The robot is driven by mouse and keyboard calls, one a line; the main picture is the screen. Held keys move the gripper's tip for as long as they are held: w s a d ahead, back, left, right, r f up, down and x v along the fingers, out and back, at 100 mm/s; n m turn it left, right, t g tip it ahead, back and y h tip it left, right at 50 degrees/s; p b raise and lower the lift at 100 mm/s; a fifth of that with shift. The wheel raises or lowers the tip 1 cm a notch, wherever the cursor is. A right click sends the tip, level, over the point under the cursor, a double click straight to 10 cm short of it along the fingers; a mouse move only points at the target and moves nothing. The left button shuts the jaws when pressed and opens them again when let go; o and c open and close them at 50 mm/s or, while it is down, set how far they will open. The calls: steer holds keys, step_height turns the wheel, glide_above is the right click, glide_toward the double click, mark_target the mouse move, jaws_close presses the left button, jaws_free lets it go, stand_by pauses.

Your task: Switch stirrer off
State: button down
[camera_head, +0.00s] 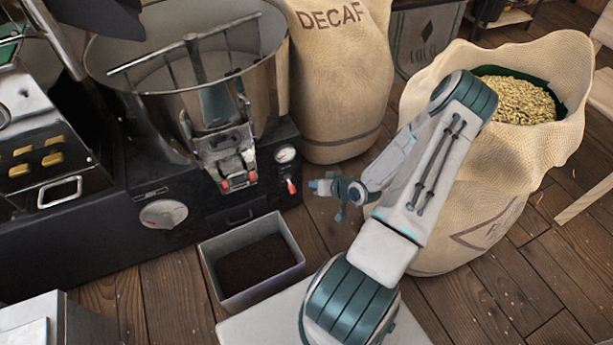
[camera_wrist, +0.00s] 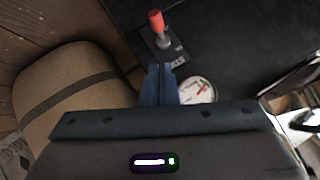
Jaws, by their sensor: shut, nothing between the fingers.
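The stirrer switch (camera_head: 292,186) is a small lever with a red tip on the dark front of the roasting machine, just below a round white gauge (camera_head: 285,154). In the wrist view the red-tipped lever (camera_wrist: 157,22) stands on a small metal plate, with the gauge (camera_wrist: 198,90) nearby. The stirrer arm (camera_head: 195,60) sits in the large metal drum (camera_head: 240,75). My gripper (camera_head: 318,187) is shut and empty, a little to the right of the lever in the head view. Its blue fingertips (camera_wrist: 158,76) point towards the lever, apparently without touching it.
A DECAF sack (camera_head: 340,85) stands behind my gripper, right of the machine. An open sack of pale beans (camera_head: 520,155) stands at the right. A tray of dark grounds (camera_head: 206,262) is below the machine front. A dial (camera_head: 163,214) and red-tipped chute latches (camera_head: 238,180) are left of the lever.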

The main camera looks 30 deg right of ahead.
steer(key=shift+s+d+r+p, duration=0.15)
steer(key=shift+s+r, duration=0.05)
steer(key=shift+s, duration=0.65)
steer(key=shift+s+d+r+p, duration=0.2)
steer(key=shift+s, duration=0.65)
steer(key=shift+s+d+r+p, duration=0.15)
steer(key=shift+s+r, duration=0.05)
steer(key=shift+s, duration=0.65)
steer(key=shift+r, duration=0.1)
step_height(320, 180, up, 38)
steer(key=w+a+n+g+h+p, duration=0.1)
steer(key=a+n+g+h+p, duration=0.35)
steer(key=p, duration=1.15)
steer(key=s+a+r+g+p, duration=0.1)
steer(key=s+a+r+p, duration=0.3)
steer(key=r, duration=0.5)
steer(key=s+a+r+m+p, duration=0.1)
steer(key=s+a+r+p, duration=0.2)
steer(key=a+r, duration=0.3)
steer(key=s+a+r+g+y+p, duration=0.1)
steer(key=s+a+r+p, duration=0.3)
steer(key=r, duration=0.8)
steer(key=shift+s+a+g+p, duration=0.35)
steer(key=shift+s+a, duration=0.15)
steer(key=shift+s, duration=0.55)
steer(key=shift+m, duration=0.25)
